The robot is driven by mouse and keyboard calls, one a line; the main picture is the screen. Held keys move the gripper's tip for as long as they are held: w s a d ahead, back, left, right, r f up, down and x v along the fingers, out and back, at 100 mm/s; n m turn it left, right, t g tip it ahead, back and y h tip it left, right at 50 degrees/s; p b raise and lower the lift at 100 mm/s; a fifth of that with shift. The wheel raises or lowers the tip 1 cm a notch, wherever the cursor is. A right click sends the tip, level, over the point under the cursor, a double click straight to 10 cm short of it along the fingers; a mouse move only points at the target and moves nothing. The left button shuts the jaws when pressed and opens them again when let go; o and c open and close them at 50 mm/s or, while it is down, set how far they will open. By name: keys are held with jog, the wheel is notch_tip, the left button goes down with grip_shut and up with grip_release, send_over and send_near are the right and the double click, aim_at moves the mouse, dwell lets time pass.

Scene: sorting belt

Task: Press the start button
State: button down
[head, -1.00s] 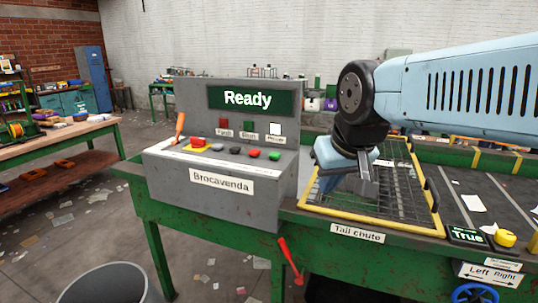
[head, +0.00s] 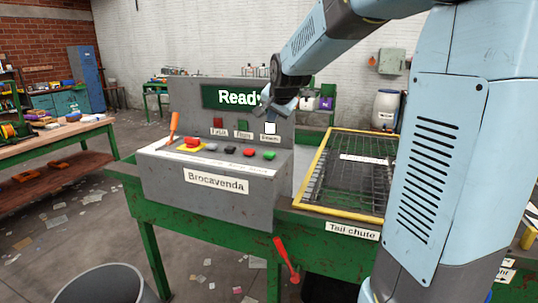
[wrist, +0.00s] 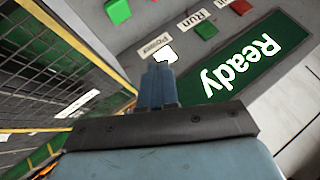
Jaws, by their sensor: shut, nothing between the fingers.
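The console labelled Brocavenda (head: 165,190) stands on a green bench. A green button (head: 268,155) is at the right end of its sloped button row; I read no start label by it. The green button also shows at the top of the wrist view (wrist: 118,10). My gripper (head: 267,111) is shut and empty, in front of the upright panel, above the green button and apart from it. In the wrist view the shut fingers (wrist: 158,85) overlap the white power lamp (wrist: 167,56). The screen (head: 218,97) reads Ready, partly hidden by my gripper.
Left of the green button are a red button (head: 249,152), a black button (head: 231,149), a grey button and a red mushroom button (head: 193,142). The yellow-framed tail chute (head: 312,165) lies to the right.

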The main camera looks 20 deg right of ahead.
aim_at(271, 154)
jog(key=shift+w+f+m, duration=0.15)
jog(key=shift+w+m, duration=0.15)
jog(key=shift+w, duration=0.7)
jog(key=shift+s+f, duration=0.1)
jog(key=shift+f, duration=4.3)
jog(key=shift+f, duration=0.35)
jog(key=shift+f, duration=0.5)
jog(key=shift+r, duration=0.95)
